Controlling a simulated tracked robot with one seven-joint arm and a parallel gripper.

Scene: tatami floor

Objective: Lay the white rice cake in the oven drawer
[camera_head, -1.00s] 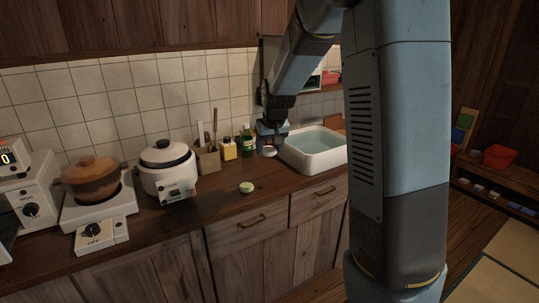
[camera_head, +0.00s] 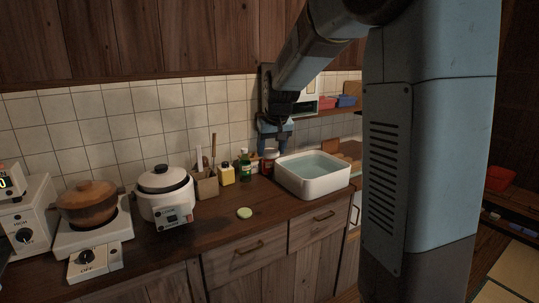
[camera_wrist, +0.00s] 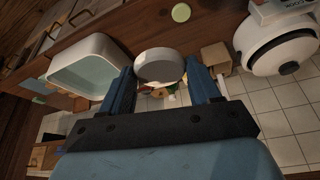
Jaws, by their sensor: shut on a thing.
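My gripper (camera_head: 275,143) is above the back of the counter, left of the sink. In the wrist view my gripper (camera_wrist: 160,80) is shut on the white rice cake (camera_wrist: 158,64), a round pale disc between the two blue fingers. In the head view the rice cake is hard to make out at the fingertips. A white appliance (camera_head: 24,217) with a knob and a lit display is cut off by the left edge; whether it is the oven is unclear. No oven drawer can be made out.
A pale green disc (camera_head: 244,213) lies on the wooden counter. Left of the sink (camera_head: 312,185) stand a green bottle (camera_head: 245,166), a yellow bottle (camera_head: 227,175) and a utensil box (camera_head: 205,186). Further left are a rice cooker (camera_head: 165,196) and a clay pot (camera_head: 87,205) on a burner.

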